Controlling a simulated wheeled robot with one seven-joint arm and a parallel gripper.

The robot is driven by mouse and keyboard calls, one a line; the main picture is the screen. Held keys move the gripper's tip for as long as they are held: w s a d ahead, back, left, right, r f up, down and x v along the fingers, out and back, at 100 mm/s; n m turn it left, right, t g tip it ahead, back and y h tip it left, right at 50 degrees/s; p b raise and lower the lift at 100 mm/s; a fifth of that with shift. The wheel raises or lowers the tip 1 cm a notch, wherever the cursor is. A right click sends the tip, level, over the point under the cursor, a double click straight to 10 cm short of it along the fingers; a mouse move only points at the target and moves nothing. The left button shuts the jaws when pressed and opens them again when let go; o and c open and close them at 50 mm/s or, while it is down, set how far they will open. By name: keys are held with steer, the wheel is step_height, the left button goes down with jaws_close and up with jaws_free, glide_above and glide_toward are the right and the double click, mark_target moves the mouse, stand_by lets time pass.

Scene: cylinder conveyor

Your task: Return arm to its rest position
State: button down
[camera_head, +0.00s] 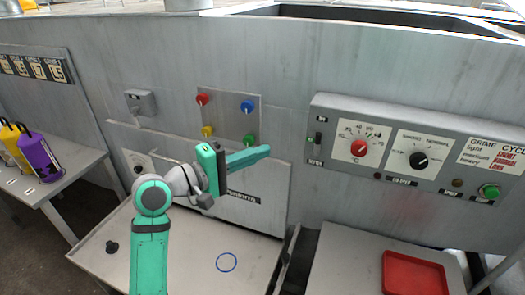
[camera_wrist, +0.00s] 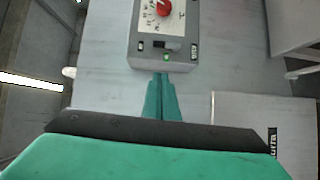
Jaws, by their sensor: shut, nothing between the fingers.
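My gripper (camera_head: 250,157) is green and shut, with nothing between its fingers. In the head view it points right, in front of the grey machine wall, just below the panel of coloured buttons (camera_head: 230,116). My green and grey arm reaches up to it from the bottom of the view. In the wrist view the shut fingers (camera_wrist: 163,84) point up the picture toward the lower edge of a grey control box (camera_wrist: 160,60). I cannot tell from these views how far the fingertips are from the machine wall.
The control box (camera_head: 420,150) with knobs is on the wall at right. A red tray (camera_head: 413,273) lies on the right table. Purple (camera_head: 38,157) and yellow containers stand on the left table.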

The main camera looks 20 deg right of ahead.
steer(key=shift+a, duration=0.2)
steer(key=s+f+n+h, duration=0.2)
steer(key=s+n+h, duration=0.55)
steer(key=n, duration=0.25)
steer(key=s+a+f+m+t+y, duration=0.7)
steer(key=s+f+m+t+y, duration=0.2)
steer(key=f+m+y, duration=0.25)
steer(key=s+a+f+m+t+y, duration=0.6)
steer(key=s+f+m+t+y, duration=0.2)
steer(key=s+f+m+y, duration=0.3)
steer(key=s+a+f+n+g+y, duration=0.1)
steer(key=s+a+f+n+g, duration=0.1)
steer(key=s+f+n, duration=0.3)
steer(key=s+a+f+n+g+y, duration=0.1)
steer(key=s+a+f+n+g, duration=0.1)
steer(key=s+f+n+g, duration=0.2)
steer(key=s+f+n, duration=0.1)
steer(key=s+f, duration=0.1)
steer(key=s, duration=0.1)
steer(key=shift+s+a, duration=0.2)
steer(key=shift+a, duration=0.1)
